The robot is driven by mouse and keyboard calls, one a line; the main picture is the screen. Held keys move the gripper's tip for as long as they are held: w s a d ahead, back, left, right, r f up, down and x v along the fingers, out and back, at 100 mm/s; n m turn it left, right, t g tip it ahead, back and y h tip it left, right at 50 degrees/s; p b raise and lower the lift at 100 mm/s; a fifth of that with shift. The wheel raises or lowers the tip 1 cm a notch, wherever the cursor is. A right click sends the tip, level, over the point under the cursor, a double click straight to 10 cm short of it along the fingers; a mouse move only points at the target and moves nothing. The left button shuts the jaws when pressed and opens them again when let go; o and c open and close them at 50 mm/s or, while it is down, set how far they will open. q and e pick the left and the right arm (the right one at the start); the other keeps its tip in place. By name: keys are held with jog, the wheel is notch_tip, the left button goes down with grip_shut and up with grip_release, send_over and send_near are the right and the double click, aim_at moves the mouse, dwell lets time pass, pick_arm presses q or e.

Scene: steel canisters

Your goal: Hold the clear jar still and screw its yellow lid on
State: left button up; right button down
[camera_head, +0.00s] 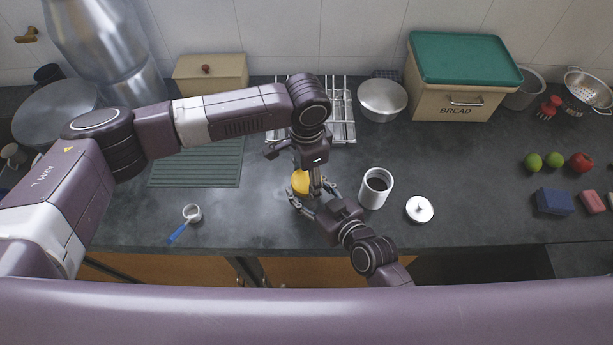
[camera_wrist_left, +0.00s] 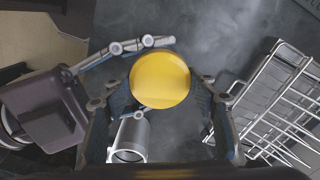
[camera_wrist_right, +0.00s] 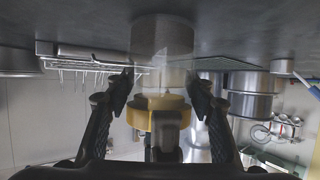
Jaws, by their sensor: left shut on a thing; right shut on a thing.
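The yellow lid (camera_head: 300,182) is at the middle of the counter, near its front edge. It shows as a round disc between the fingers of my left gripper (camera_wrist_left: 160,95), which is shut on it from above. The clear jar (camera_wrist_right: 163,42) stands on the counter and shows faintly in the right wrist view, which is upside down. My right gripper (camera_wrist_right: 162,92) is shut on the jar from the side, a finger on each side. The lid (camera_wrist_right: 160,108) is at the jar's mouth and looks level. I cannot tell how far it is threaded. The head view mostly hides the jar behind my grippers.
A blue-handled scoop (camera_head: 184,222) lies left. A wire rack (camera_head: 342,118) and steel bowl (camera_head: 382,99) are behind. The counter farther right has free room.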

pick_arm(q)
jog(key=m, duration=0.2)
jog(key=shift+f+m, duration=0.1)
jog(key=shift+m, duration=0.3)
jog(key=o, duration=1.3)
jog(key=shift+r, duration=2.35)
jog(key=shift+c, duration=0.4)
